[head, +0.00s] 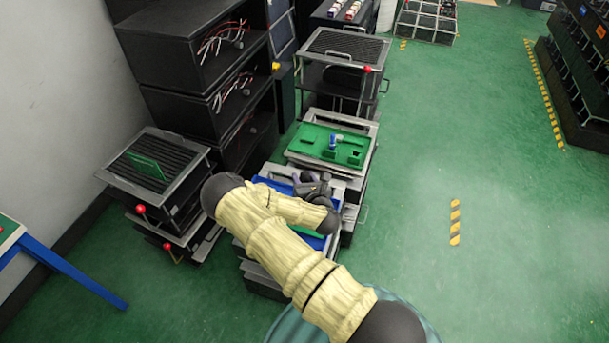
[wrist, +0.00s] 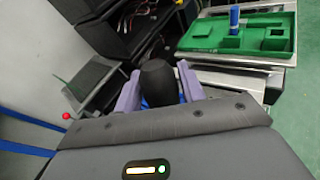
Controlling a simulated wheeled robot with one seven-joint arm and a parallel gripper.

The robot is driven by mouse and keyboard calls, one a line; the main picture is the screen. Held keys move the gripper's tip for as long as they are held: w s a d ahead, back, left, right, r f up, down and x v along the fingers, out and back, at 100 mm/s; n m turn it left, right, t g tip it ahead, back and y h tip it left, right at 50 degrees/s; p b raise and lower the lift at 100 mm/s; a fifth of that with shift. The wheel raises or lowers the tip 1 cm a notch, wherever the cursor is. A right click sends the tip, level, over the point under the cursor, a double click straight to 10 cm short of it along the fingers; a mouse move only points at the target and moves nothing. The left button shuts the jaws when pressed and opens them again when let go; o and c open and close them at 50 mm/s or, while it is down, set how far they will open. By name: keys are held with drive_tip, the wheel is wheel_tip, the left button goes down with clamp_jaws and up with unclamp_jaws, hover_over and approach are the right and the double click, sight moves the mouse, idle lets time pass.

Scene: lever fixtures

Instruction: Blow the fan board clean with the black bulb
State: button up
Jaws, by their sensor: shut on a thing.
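My gripper (head: 312,185) is over the blue-topped fixture in the middle of the head view. In the wrist view its purple fingers (wrist: 155,92) are shut on the black bulb (wrist: 157,76), which stands up between them. The lower part of the bulb is hidden by my gripper. A green board (head: 148,165) stands tilted on the dark ribbed top of the left fixture, well left of my gripper; I cannot tell for certain that it is the fan board. A strip of green also shows beneath my arm on the blue top, mostly hidden. Dust cannot be made out.
A green tray (head: 309,141) with a blue-topped piece (head: 334,141) lies just beyond my gripper. Black shelves (head: 190,100) with wires stand behind left. Red-knobbed levers (head: 140,209) stick out of the left fixture. A blue-legged table (head: 70,271) is at far left.

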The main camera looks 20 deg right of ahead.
drive_tip(key=shift+s+a+f+b, duration=0.1)
drive_tip(key=shift+s+f+b, duration=0.1)
drive_tip(key=shift+f, duration=0.3)
drive_tip(key=shift+s+a+f+b, duration=0.1)
drive_tip(key=shift+f+b, duration=0.05)
drive_tip(key=shift+f, duration=0.3)
drive_tip(key=o, duration=0.4)
drive_tip(key=c, duration=0.4)
drive_tip(key=o, duration=0.4)
